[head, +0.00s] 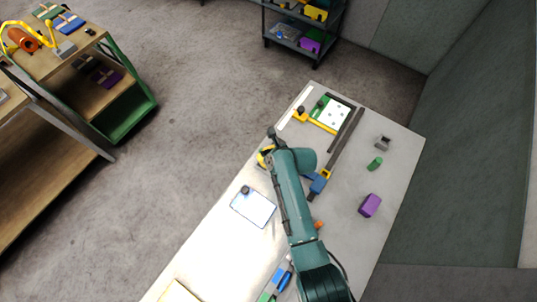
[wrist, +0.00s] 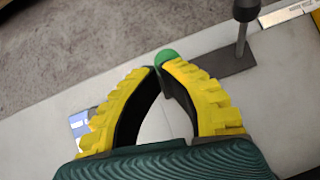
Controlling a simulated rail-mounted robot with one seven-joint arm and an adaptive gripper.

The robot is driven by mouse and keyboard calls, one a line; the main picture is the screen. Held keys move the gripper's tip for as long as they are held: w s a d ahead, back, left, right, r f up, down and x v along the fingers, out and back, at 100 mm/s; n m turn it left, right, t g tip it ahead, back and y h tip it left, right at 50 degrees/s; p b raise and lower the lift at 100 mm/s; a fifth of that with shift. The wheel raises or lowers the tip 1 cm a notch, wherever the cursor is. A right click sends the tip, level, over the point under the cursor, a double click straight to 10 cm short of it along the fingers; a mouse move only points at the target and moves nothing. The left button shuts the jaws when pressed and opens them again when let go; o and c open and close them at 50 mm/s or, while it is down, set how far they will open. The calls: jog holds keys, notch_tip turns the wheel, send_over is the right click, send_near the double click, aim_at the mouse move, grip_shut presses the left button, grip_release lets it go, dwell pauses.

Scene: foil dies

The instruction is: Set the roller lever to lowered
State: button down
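In the wrist view, a grey post with a dark knob (wrist: 243,12) rises from a dark flat plate (wrist: 228,62) at the upper right; it looks like the roller lever, and it stands up from the plate. My gripper (wrist: 158,66) has yellow fingers with black inner pads. Its tips come together with nothing seen between them, left of the post and apart from it. A green rounded piece (wrist: 167,55) shows at the right fingertip; I cannot tell if it belongs to the finger. In the head view my gripper (head: 264,157) is mostly hidden by my arm.
The pale bench (head: 400,150) holds a yellow-edged frame with a white dotted plate (head: 333,113), a long dark bar (head: 346,142), a purple block (head: 370,205), a green piece (head: 375,163) and a white-blue tablet-like plate (head: 253,208). A wall stands at the right.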

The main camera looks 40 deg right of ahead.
jog(key=shift+w+a, duration=0.1)
jog(key=shift+w, duration=0.35)
jog(key=shift+w+a, duration=0.1)
jog(key=shift+w, duration=0.5)
jog(key=shift+w, duration=0.1)
jog(key=s+r+p, duration=0.2)
jog(key=r+p, duration=0.1)
jog(key=r, duration=0.3)
jog(key=s+a+r+p, duration=0.1)
jog(key=r+p, duration=0.3)
jog(key=r, duration=0.2)
jog(key=shift+s+r, duration=0.25)
jog(key=shift+s, duration=0.1)
